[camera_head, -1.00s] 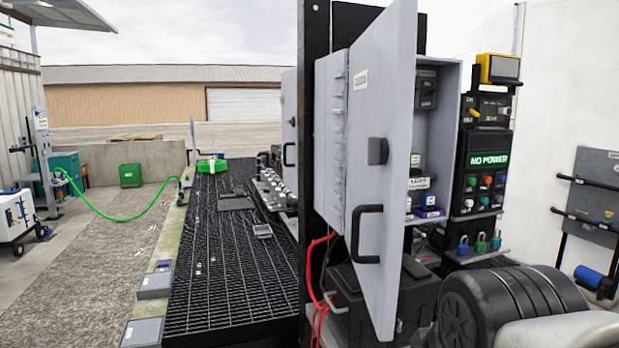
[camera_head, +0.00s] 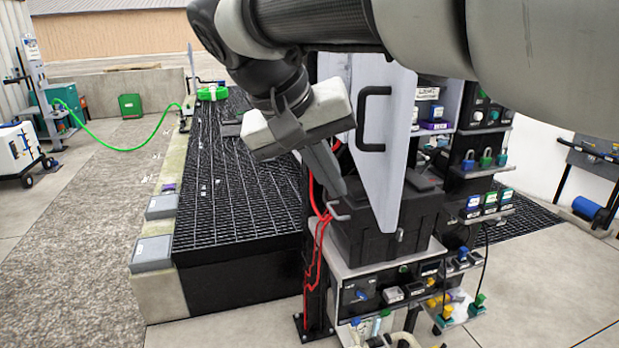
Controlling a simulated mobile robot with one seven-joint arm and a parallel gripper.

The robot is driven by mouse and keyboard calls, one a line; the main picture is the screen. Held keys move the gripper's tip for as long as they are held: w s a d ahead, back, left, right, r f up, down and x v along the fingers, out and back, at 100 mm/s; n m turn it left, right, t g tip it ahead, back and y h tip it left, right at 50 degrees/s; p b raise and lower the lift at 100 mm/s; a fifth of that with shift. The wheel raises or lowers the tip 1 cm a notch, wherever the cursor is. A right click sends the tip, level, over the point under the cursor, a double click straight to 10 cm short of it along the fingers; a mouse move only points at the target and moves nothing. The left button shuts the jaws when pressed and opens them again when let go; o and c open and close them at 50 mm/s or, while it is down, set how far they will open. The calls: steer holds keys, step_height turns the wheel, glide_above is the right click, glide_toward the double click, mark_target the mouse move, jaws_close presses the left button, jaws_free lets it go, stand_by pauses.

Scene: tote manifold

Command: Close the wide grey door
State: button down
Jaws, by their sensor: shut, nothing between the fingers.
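The wide grey door (camera_head: 395,150) of the cabinet stands open and upright, its lower part showing at the middle of the head view. Its black pull handle (camera_head: 372,119) is on the face turned toward the left. My arm crosses in front of the door's top and hides it. My gripper (camera_head: 341,192) is shut and empty, just left of the door's lower part, with its fingers pointing down and right. I cannot tell whether the fingers touch the door. Part of the cabinet's interior (camera_head: 428,94) shows right of the door.
Black cases (camera_head: 385,222) stand below the door on a shelf of valves and connectors (camera_head: 400,290). Red cables (camera_head: 315,250) hang left of them. A black grating platform (camera_head: 225,195) lies at left. Padlocks (camera_head: 485,158) hang at right. Concrete floor is open at front left.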

steer(key=w+d+f+b, duration=0.1)
steer(key=w+d+f, duration=0.4)
steer(key=d+f, duration=0.1)
steer(key=shift+f+m+h, duration=0.3)
steer(key=shift+f+h, duration=0.1)
steer(key=shift+f, duration=0.05)
stand_by(0.5)
